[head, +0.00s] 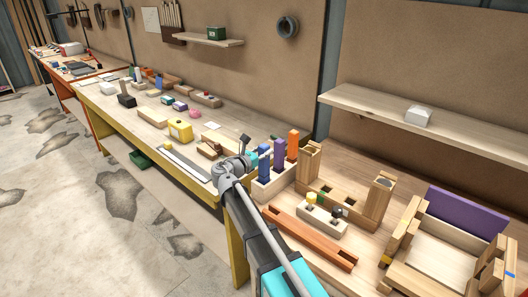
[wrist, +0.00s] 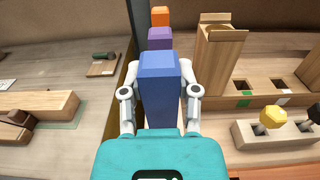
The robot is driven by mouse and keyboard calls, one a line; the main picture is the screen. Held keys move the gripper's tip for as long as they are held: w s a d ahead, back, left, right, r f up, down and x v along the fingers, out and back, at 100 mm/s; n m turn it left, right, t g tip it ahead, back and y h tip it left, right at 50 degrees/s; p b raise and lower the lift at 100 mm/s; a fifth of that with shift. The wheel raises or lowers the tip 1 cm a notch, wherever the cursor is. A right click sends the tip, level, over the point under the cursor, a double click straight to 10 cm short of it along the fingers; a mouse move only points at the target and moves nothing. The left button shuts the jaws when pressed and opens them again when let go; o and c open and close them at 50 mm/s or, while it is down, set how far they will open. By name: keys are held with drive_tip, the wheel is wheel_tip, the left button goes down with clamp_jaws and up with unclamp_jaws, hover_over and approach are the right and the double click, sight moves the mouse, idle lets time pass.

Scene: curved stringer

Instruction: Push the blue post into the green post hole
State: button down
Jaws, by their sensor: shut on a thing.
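The blue post (wrist: 159,88) stands upright between the two fingers of my gripper (wrist: 159,82) in the wrist view, and the gripper is shut on it. In the head view the blue post (head: 264,166) is at the front of a row in a pale wooden rack (head: 272,188). Its lower end is hidden. A long wooden block (head: 333,193) to the right has square holes. In the wrist view one hole in this block has a green marking (wrist: 243,103), which I take for the green post hole. It lies to the right of the gripper, apart from the post.
A purple post (head: 279,153) and an orange post (head: 293,144) stand behind the blue one. Tall wooden uprights (head: 309,160) rise at the block's ends. A block with a yellow knob (head: 311,198) sits in front of it. A reddish wooden rail (head: 310,236) lies nearer.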

drive_tip(key=shift+r+p, duration=0.4)
drive_tip(key=shift+r, duration=0.3)
drive_tip(key=s+d+r+p, duration=0.2)
drive_tip(key=s+r+p, duration=0.7)
drive_tip(key=s, duration=0.5)
drive_tip(key=shift+r+p, duration=0.4)
drive_tip(key=shift+d, duration=0.15)
